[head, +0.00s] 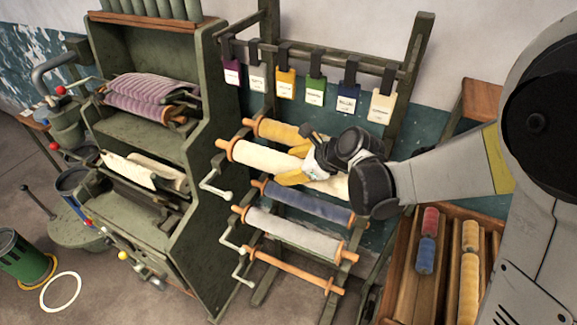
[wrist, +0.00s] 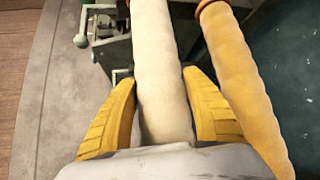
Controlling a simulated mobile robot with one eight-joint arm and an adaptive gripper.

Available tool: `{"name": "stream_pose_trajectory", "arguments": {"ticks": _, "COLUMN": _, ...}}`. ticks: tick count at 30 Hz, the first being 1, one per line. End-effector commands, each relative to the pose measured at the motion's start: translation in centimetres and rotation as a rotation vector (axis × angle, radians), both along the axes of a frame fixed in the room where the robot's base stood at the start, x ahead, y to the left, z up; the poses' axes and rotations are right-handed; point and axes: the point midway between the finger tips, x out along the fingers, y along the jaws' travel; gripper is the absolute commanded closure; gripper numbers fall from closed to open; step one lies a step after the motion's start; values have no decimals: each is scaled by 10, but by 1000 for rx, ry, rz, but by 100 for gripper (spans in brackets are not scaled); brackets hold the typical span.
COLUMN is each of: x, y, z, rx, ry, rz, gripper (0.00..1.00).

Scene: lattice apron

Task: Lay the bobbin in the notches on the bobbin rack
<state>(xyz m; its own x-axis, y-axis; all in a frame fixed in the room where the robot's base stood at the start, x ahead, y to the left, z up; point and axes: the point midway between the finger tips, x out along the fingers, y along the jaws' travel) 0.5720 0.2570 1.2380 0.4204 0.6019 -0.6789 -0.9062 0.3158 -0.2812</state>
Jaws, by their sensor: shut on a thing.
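My gripper (head: 298,164) is shut on a cream bobbin (head: 262,157) with orange ends, at the bobbin rack (head: 417,55). In the wrist view the yellow fingers (wrist: 158,85) lie on either side of the cream roll (wrist: 158,45), which runs away from me between them. The bobbin lies across the rack, just in front of a yellow bobbin (head: 275,130) and above a blue one (head: 300,200). My gripper and wrist hide its right part and right end. I cannot tell whether its ends rest in notches.
A grey-white bobbin (head: 292,232) and a bare orange rod (head: 298,270) lie lower on the rack, with crank handles (head: 215,190) at the left. Coloured tags (head: 315,91) hang above. A green cabinet (head: 208,200) stands close left. A wooden tray (head: 400,255) of small rolls is at right.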

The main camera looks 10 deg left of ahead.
Motion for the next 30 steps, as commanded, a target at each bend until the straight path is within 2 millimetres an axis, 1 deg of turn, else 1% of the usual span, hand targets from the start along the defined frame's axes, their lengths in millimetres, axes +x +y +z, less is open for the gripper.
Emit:
{"name": "stream_pose_trajectory", "arguments": {"ticks": 8, "x": 0, "y": 0, "z": -1, "rx": 1, "ry": 0, "rz": 0, "gripper": 85}}
{"name": "stream_pose_trajectory", "arguments": {"ticks": 18, "x": 0, "y": 0, "z": -9, "rx": 1, "ry": 0, "rz": 0, "gripper": 85}}
{"name": "stream_pose_trajectory", "arguments": {"ticks": 30, "x": 0, "y": 0, "z": -9, "rx": 1, "ry": 0, "rz": 0, "gripper": 85}}
